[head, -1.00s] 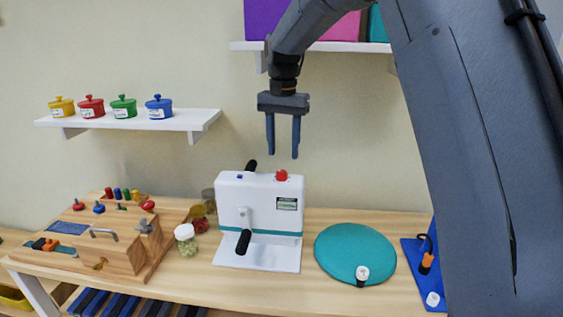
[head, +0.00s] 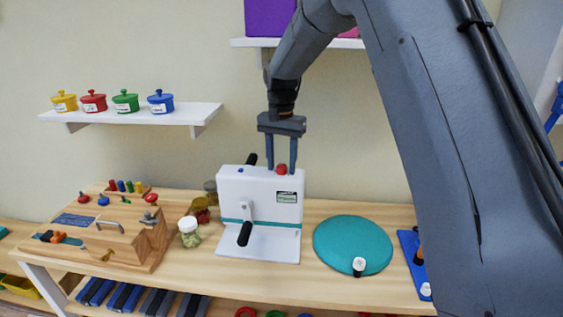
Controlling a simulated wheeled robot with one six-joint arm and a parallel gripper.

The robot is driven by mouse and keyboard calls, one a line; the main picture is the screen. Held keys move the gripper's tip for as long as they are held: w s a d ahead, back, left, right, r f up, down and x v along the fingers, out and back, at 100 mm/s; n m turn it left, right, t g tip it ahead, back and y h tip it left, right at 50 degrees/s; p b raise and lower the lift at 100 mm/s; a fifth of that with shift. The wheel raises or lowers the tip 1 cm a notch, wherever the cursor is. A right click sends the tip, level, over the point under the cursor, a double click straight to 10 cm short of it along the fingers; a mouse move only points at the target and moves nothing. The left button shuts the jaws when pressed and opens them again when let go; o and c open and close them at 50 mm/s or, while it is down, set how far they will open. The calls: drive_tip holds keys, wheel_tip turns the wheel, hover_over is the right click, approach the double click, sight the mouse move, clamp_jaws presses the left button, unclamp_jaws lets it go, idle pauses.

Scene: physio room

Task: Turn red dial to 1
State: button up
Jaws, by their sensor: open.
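The red dial (head: 281,169) sits on top of the white box-shaped device (head: 232,197), near its right end. The device has black handles, a teal band and a small label on its front, too small to read. My gripper (head: 281,172) points straight down, with its fingers open. Its fingertips are at about the dial's height, and the dial appears between them in the picture. I cannot tell whether either finger touches it. The dial's markings and pointer are not readable from here.
The device stands on a wooden table (head: 330,286). A teal disc (head: 350,243) lies to its right. Jars (head: 189,232) and a wooden activity board (head: 130,245) stand to its left. A wall shelf (head: 190,115) with several colored pots is at upper left.

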drive_tip(key=c, duration=1)
drive_tip(key=shift+c, duration=0.2)
drive_tip(key=shift+n, duration=0.4)
drive_tip(key=n, duration=0.5)
drive_tip(key=shift+r+n, duration=0.1)
drive_tip(key=shift+n, duration=0.2)
drive_tip(key=n, duration=0.5)
drive_tip(key=shift+w+b, duration=0.1)
drive_tip(key=shift+b, duration=0.25)
drive_tip(key=shift+n, duration=0.4)
drive_tip(key=o, duration=1)
drive_tip(key=shift+o, duration=0.2)
